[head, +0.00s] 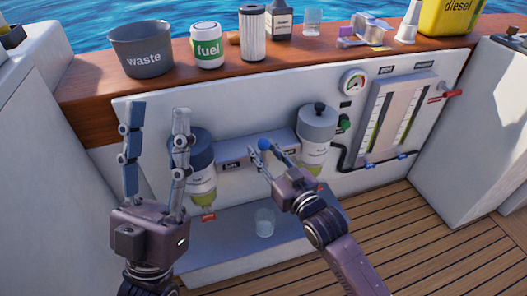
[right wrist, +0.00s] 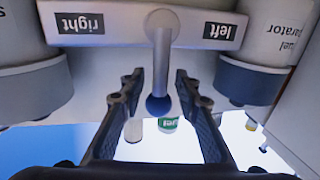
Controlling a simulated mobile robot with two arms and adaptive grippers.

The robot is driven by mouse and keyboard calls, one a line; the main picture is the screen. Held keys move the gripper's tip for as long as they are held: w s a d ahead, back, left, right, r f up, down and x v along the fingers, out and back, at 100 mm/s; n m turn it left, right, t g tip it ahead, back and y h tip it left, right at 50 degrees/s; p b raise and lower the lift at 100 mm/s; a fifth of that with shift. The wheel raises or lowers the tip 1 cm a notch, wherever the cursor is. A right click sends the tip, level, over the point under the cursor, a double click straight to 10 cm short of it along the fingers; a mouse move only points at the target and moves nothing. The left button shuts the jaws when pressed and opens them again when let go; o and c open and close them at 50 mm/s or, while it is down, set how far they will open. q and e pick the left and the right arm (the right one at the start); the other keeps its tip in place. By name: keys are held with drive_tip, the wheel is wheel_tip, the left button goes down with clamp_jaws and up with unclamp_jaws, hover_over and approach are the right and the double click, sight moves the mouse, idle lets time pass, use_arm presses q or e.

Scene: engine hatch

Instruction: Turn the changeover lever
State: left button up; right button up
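The changeover lever (right wrist: 163,55) has a grey shaft and a dark blue ball knob (right wrist: 158,105). It comes out of a white block (right wrist: 130,27) between two labels, "right" and "left". The blue knob also shows in the head view (head: 264,144). My right gripper (head: 261,149) is at the lever. In the right wrist view its fingers (right wrist: 160,85) are open, one on each side of the knob, with a gap on both sides. My left gripper (head: 157,108) is open and empty, raised at the left in front of the panel.
Two filter separators (head: 200,180) (head: 316,130) flank the lever block. A clear cup (head: 264,222) stands on the ledge below. A gauge (head: 353,81) and a panel with sight tubes are at right.

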drive_tip(key=shift+c, duration=0.5)
clamp_jaws()
drive_tip(key=shift+r, duration=0.1)
